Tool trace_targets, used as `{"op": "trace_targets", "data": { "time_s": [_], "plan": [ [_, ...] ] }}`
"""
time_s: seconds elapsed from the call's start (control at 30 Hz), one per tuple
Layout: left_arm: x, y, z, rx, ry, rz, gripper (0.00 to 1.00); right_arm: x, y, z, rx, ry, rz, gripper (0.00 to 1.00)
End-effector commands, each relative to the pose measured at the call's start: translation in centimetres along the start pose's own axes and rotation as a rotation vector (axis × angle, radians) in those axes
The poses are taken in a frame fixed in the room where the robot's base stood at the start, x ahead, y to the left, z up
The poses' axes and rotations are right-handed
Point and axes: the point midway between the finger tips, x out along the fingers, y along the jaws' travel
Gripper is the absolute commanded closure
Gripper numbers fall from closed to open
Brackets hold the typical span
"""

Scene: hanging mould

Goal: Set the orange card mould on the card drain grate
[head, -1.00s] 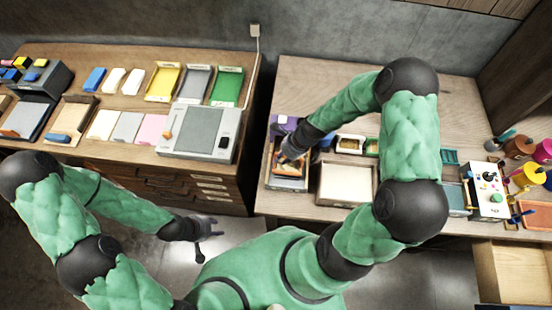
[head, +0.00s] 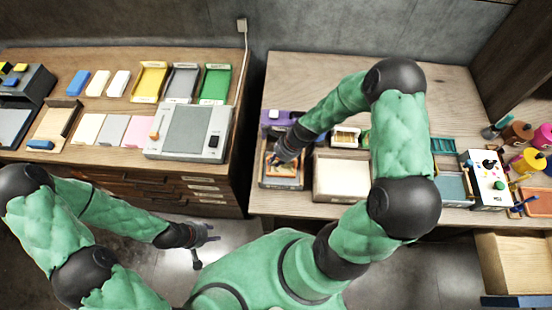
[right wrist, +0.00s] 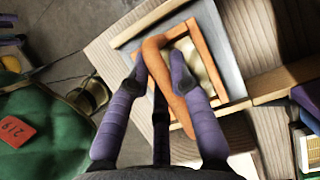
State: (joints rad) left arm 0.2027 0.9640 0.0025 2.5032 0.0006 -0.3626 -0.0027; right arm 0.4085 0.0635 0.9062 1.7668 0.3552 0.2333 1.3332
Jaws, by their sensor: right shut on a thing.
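The orange card mould (right wrist: 197,68) is a frame with a pale centre and an orange bar handle. My right gripper (right wrist: 172,72) is shut on the handle, one purple finger on each side. In the head view my right gripper (head: 283,152) is over the left end of the right-hand table, with the mould (head: 292,182) low over a wood-edged grey tray (head: 264,184). I cannot tell whether the mould touches the surface below. I cannot pick out the card drain grate for certain. My left gripper (head: 205,238) is open and empty over the floor between the tables.
A wooden tray with a white sheet (head: 342,177) stands right of the mould. A purple box (head: 275,120) is behind it. A green slatted piece (head: 445,146), a control box (head: 488,180) and colour pots (head: 530,160) are further right.

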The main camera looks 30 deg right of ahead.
Motion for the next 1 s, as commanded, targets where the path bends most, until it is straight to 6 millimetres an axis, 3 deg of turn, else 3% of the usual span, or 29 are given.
{"op": "trace_targets", "data": {
  "time_s": [1.0],
  "plan": [
    [0.49,-0.18,-0.03,0.0,0.0,0.0,0.6,0.69,-0.04,-0.3,0.0,0.0,-0.001,1.0]
  ]
}}
